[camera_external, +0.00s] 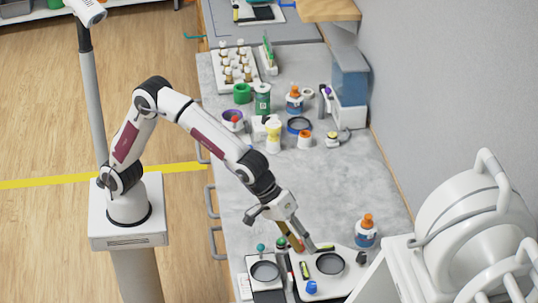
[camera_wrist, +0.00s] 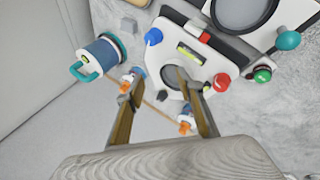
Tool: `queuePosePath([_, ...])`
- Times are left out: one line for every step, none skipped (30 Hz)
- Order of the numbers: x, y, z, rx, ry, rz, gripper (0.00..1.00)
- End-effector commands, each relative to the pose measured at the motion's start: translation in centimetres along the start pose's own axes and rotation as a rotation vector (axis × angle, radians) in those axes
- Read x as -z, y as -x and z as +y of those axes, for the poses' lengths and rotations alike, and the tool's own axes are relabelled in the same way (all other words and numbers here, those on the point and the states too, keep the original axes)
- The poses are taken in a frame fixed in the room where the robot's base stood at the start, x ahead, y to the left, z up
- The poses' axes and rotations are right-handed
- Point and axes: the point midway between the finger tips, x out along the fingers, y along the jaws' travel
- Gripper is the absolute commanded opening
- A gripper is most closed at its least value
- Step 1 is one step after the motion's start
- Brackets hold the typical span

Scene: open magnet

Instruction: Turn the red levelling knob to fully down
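The red levelling knob (camera_wrist: 221,82) sits at a corner of a white levelling plate (camera_wrist: 212,62) in the wrist view, just right of my right fingertip. My gripper (camera_wrist: 160,78) is open, with its two fingers apart and nothing held between them. The fingers cover part of the plate and its dark ring. In the external view my gripper (camera_external: 299,244) reaches down over the back edge of the plate (camera_external: 345,277), and I cannot clearly make out the red knob there. A blue knob (camera_wrist: 153,36) and a black knob (camera_wrist: 162,97) mark the other corners. How far down the red knob is turned cannot be told.
A green-topped item (camera_wrist: 262,75) and a teal ball (camera_wrist: 288,40) are close on the right. A blue bottle with an orange cap (camera_external: 366,232) stands behind the plate. The mid bench is clear.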

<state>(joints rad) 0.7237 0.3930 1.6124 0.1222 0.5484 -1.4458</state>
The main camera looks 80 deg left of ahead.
Motion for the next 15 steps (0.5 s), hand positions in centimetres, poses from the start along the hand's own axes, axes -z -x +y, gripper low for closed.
queuePosePath([-0.2,-0.1,0.3,-0.018,0.031,-0.007,0.37])
queuePosePath([-0.3,-0.2,0.6,-0.029,0.050,-0.012,0.37])
queuePosePath([-0.5,-0.2,0.9,-0.045,0.077,-0.018,0.37])
queuePosePath([-0.7,-0.3,1.2,-0.056,0.096,-0.023,0.37])
queuePosePath([-0.8,-0.3,1.4,-0.067,0.116,-0.028,0.37])
queuePosePath([-0.9,-0.3,1.8,-0.082,0.142,-0.034,0.37])
queuePosePath([-1.1,-0.4,2.0,-0.093,0.163,-0.039,0.37])
queuePosePath([-1.2,-0.4,2.3,-0.104,0.182,-0.043,0.37])
queuePosePath([-1.3,-0.4,2.6,-0.119,0.209,-0.049,0.37])
queuePosePath([-1.4,-0.4,2.8,-0.130,0.230,-0.054,0.37])
queuePosePath([-1.5,-0.5,3.0,-0.140,0.248,-0.059,0.37])
queuePosePath([-1.6,-0.5,3.4,-0.154,0.277,-0.066,0.37])
queuePosePath([-1.8,-0.5,3.6,-0.164,0.296,-0.070,0.37])
queuePosePath([-1.8,-0.5,3.8,-0.175,0.316,-0.075,0.37])
queuePosePath([-1.9,-0.5,4.1,-0.188,0.344,-0.081,0.37])
